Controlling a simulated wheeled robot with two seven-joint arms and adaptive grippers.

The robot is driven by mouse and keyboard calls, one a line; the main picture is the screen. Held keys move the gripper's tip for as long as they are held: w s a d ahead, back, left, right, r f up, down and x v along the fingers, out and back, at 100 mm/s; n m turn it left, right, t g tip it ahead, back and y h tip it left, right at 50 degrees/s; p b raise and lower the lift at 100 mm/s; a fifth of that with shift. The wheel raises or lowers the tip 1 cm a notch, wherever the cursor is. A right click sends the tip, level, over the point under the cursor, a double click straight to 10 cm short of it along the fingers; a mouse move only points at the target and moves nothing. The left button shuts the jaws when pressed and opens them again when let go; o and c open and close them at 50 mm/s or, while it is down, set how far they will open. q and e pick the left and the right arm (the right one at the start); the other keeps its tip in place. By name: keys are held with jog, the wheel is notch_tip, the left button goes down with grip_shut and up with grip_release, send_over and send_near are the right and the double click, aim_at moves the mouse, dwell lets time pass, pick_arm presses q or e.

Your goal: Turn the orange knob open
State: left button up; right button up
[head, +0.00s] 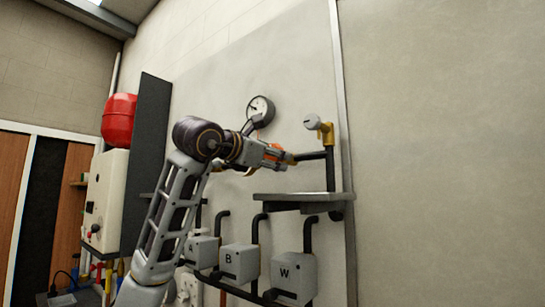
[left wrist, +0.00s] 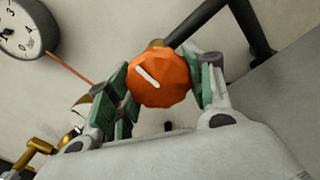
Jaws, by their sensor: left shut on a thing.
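The orange knob (left wrist: 159,79) is faceted and carries a white bar mark on its face. In the left wrist view the bar slants from upper left to lower right. My left gripper (left wrist: 162,85) is shut on the knob, with a green-padded finger on each side of it. In the head view my left gripper (head: 283,158) reaches to the knob (head: 272,153), which is mostly hidden by the fingers. A black pipe (left wrist: 205,22) runs from behind the knob. My right gripper is in neither view.
A round gauge (head: 261,111) sits on the wall above my gripper. A grey shelf (head: 303,198) and a brass fitting with a pale knob (head: 312,122) are to the right. Grey boxes marked A, B and W (head: 293,277) hang below. A dark panel (head: 148,150) stands left.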

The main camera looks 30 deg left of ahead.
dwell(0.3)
pick_arm(q)
jog(key=o, duration=1)
jog(key=shift+o, duration=0.2)
jog(key=shift+s, duration=0.15)
jog(key=s, duration=1.1)
jog(key=shift+s+a, duration=0.4)
jog(key=shift+a, duration=0.05)
